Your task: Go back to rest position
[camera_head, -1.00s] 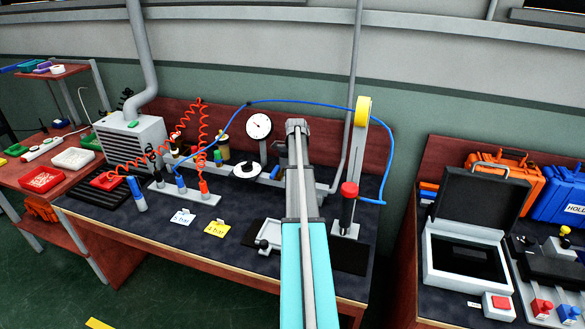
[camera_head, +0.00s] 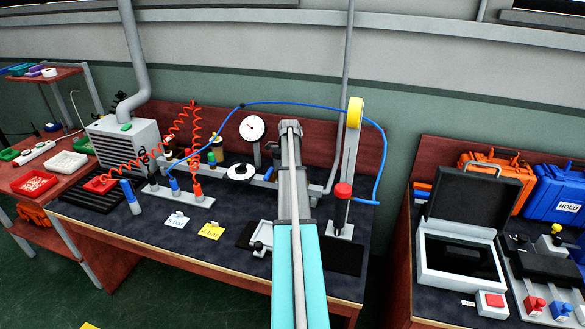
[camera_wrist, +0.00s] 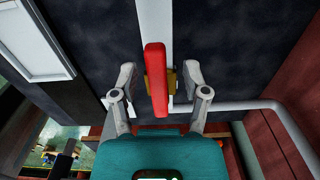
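My gripper (camera_wrist: 156,82) is open in the wrist view, with its two grey fingers spread wide. A red bar (camera_wrist: 155,70) shows upright in the picture between the fingers, with dark gaps on both sides. A small yellow block sits behind the bar, on a pale strip (camera_wrist: 155,20). I cannot tell how far the bar is from the fingertips in depth. In the head view my arm reaches forward over the middle of the workbench (camera_head: 120,228), and its fingers cannot be made out.
A press-like stand with a red knob (camera_head: 343,190) and yellow wheel (camera_head: 355,112) stands just right of my arm. A dial gauge (camera_head: 252,128) and red coiled hoses (camera_head: 195,140) are to its left. An open black case (camera_head: 468,210) lies on the right bench.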

